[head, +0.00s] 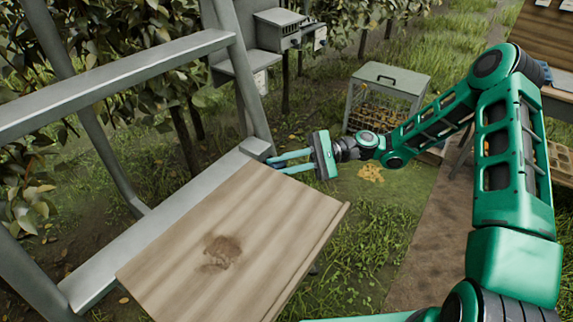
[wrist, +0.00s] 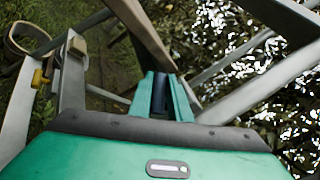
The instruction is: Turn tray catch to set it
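The tray (head: 190,240) is a flat wooden board with a dark stain, fixed at the grey ladder's side. My gripper (head: 272,163) is at the tray's far corner, beside the ladder leg, with its two teal fingers pointing left and a gap between them. The wrist view shows the fingers (wrist: 160,92) with something dark blue between them. The tray catch cannot be made out clearly; the fingertips hide that spot. I cannot tell whether the fingers press on the dark piece or only stand around it.
The grey ladder (head: 110,82) rises at the left, close to the fingers. A grey box (head: 278,30) is fixed to it higher up. A lidded crate stand (head: 390,78) is on the grass behind my arm. Leafy trees stand behind the ladder.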

